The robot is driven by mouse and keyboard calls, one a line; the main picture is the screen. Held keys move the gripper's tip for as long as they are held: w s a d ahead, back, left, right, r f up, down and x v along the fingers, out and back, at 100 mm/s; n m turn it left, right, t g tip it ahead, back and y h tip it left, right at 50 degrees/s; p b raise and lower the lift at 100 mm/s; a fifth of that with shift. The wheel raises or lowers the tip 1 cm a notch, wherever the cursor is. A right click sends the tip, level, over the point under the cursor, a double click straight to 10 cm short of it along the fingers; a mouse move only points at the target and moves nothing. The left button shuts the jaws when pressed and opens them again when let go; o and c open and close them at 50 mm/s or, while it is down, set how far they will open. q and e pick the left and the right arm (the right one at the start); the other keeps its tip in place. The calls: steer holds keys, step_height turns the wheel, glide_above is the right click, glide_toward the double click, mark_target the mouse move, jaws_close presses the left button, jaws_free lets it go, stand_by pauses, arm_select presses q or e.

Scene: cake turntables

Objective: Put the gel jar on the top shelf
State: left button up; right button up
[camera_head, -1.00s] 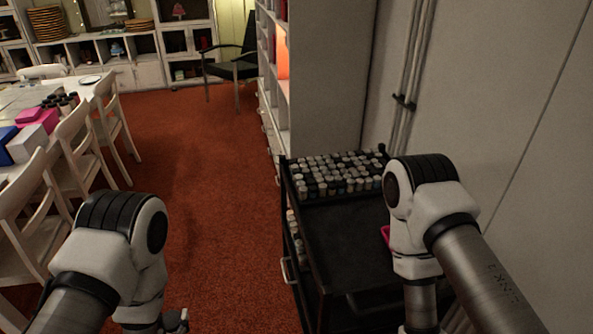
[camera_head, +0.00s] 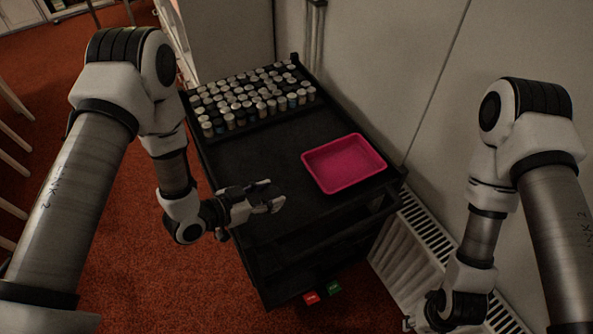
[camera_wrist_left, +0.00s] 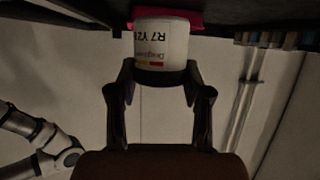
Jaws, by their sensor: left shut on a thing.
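The gel jar (camera_wrist_left: 162,45), white with printed text and small coloured marks on its label, is held between the fingers of my left gripper (camera_wrist_left: 152,76). The label text shows upside down in the left wrist view. In the head view my left gripper (camera_head: 264,200) is over the near left part of the trolley's black top shelf (camera_head: 253,160); the jar is hard to make out there. I cannot tell whether the jar touches the shelf. My right gripper (camera_head: 428,314) is low at the bottom right, clear of the trolley, its fingers mostly out of sight.
Several small capped pots (camera_head: 255,100) fill the back of the top shelf. An empty pink tray (camera_head: 343,163) lies at its right. Bare shelf lies between them and my left gripper. A white radiator (camera_head: 425,237) and wall stand right. Red (camera_head: 311,297) and green (camera_head: 333,287) items show low down.

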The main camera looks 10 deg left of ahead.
arm_select(q)
steer(key=w+a+r+m+b, duration=0.1)
steer(key=w+a+r+b, duration=0.15)
steer(key=w+r, duration=0.2)
steer(key=shift+g+h, duration=0.3)
step_height(320, 180, down, 9)
steer(key=shift+s+a+r+p, duration=0.1)
steer(key=shift+p, duration=0.3)
arm_select(e)
step_height(320, 180, down, 3)
steer(key=shift+f, duration=0.1)
arm_select(q)
steer(key=o, duration=1.2)
steer(key=v, duration=1.1)
steer(key=shift+r, duration=0.1)
steer(key=shift+s+a+r, duration=0.15)
steer(key=shift+s+a, duration=0.15)
arm_select(e)
steer(key=shift+r, duration=0.2)
